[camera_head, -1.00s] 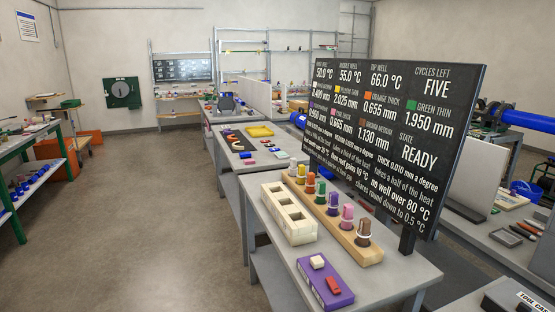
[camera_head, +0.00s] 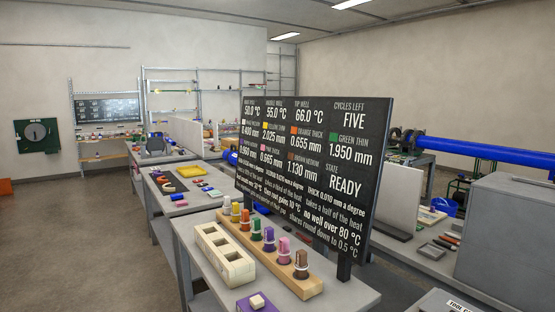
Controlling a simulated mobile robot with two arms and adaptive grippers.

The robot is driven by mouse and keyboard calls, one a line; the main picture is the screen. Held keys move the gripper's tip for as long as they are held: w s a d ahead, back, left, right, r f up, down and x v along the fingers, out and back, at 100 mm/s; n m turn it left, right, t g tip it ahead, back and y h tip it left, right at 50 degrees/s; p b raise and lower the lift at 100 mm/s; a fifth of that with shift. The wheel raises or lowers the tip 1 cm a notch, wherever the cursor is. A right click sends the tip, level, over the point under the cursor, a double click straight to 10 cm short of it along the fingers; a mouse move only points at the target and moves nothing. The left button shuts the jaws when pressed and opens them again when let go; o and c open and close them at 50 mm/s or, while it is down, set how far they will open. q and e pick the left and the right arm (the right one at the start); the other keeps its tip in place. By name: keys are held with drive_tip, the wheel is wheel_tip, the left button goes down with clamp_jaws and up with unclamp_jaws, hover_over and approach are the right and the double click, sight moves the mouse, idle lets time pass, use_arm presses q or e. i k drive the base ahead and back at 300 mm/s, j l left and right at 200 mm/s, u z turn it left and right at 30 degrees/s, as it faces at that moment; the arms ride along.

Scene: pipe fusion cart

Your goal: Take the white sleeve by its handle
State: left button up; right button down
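A wooden rack (camera_head: 312,287) on the near cart holds a row of small upright coloured sleeves. The white sleeve (camera_head: 227,204) appears to be the one at the far left end of the row. It is small in the picture, and its handle is hard to make out. Beside it come yellow (camera_head: 235,212), orange (camera_head: 245,220), green (camera_head: 256,230), purple (camera_head: 269,239), pink (camera_head: 284,250) and brown (camera_head: 301,265) sleeves. Neither of my grippers is in view.
A cream block with square wells (camera_head: 238,270) stands left of the rack. A purple box (camera_head: 255,303) lies nearer. A dark readout board (camera_head: 318,170) stands close behind the rack. A grey cabinet (camera_head: 510,240) is at right. Open floor (camera_head: 75,235) lies left.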

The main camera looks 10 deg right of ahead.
sight(227, 206)
drive_tip(key=i+j+z, duration=0.3)
drive_tip(key=i+j, duration=0.25)
drive_tip(key=i+j+z, duration=0.1)
drive_tip(key=i+j, duration=0.15)
drive_tip(key=i+j+z, duration=0.15)
drive_tip(key=j, duration=0.35)
drive_tip(key=i+j+z, duration=0.15)
drive_tip(key=i+j, duration=0.2)
drive_tip(key=i+j+z, duration=0.15)
drive_tip(key=j, duration=0.25)
drive_tip(key=i+j+z, duration=0.15)
drive_tip(key=z, duration=0.55)
